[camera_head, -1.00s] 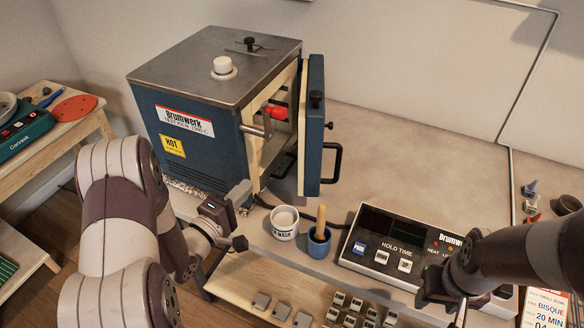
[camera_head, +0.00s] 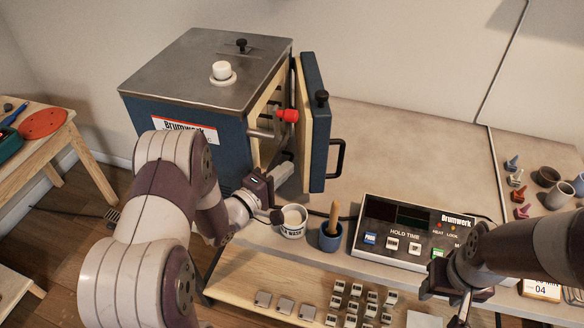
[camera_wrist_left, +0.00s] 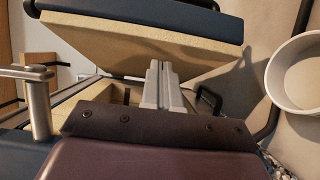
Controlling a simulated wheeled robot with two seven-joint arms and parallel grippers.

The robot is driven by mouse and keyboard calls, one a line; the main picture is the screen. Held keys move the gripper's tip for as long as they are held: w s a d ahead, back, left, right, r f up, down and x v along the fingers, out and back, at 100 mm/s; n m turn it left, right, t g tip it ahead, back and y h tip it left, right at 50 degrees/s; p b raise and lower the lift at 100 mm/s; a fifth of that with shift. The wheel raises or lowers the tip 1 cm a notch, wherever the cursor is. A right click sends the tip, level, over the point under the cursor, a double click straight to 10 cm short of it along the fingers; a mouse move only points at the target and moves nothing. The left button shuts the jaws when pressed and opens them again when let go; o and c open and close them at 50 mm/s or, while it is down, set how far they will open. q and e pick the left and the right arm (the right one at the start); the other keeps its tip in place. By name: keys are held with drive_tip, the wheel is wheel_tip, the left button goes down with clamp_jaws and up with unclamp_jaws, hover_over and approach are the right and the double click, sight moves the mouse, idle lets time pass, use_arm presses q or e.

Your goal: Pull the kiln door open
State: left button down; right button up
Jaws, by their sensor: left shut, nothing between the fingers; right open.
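The blue kiln (camera_head: 195,112) stands at the back left. Its door (camera_head: 318,120) is hinged partly open, with cream lining on its inner side and a black handle (camera_head: 337,158) on its outer side. My left gripper (camera_head: 284,172) is shut and empty, with its fingertips in the gap by the door's lower inner side. In the left wrist view the closed fingers (camera_wrist_left: 160,82) point at the cream lining (camera_wrist_left: 150,48); I cannot tell whether they touch it. My right gripper (camera_head: 462,300) is open at the lower right, partly hidden by its arm, away from the kiln.
A white kiln wash cup (camera_head: 291,224) and a blue pot (camera_head: 330,240) with a wooden-handled tool stand near my left gripper. A controller box (camera_head: 408,232) lies to their right. A red-knobbed latch (camera_head: 287,116) sticks out at the kiln opening. The bench right of the door is clear.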

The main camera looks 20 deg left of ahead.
use_arm(q)
drive_tip(key=shift+w+d+r, duration=0.1)
drive_tip(key=shift+w+d, duration=0.15)
drive_tip(key=shift+d, duration=0.8)
drive_tip(key=shift+a, duration=0.1)
drive_tip(key=b, duration=0.2)
approach(341, 167)
drive_tip(key=w+d+r, duration=0.2)
drive_tip(key=w, duration=0.1)
drive_tip(key=w+d+r, duration=0.1)
drive_tip(key=w, duration=0.1)
drive_tip(key=shift+d+r, duration=0.35)
drive_tip(key=shift+w+d, duration=0.25)
drive_tip(key=shift+d, duration=0.05)
drive_tip(key=shift+d+r, duration=0.1)
drive_tip(key=shift+r, duration=0.1)
drive_tip(key=shift+f, duration=0.1)
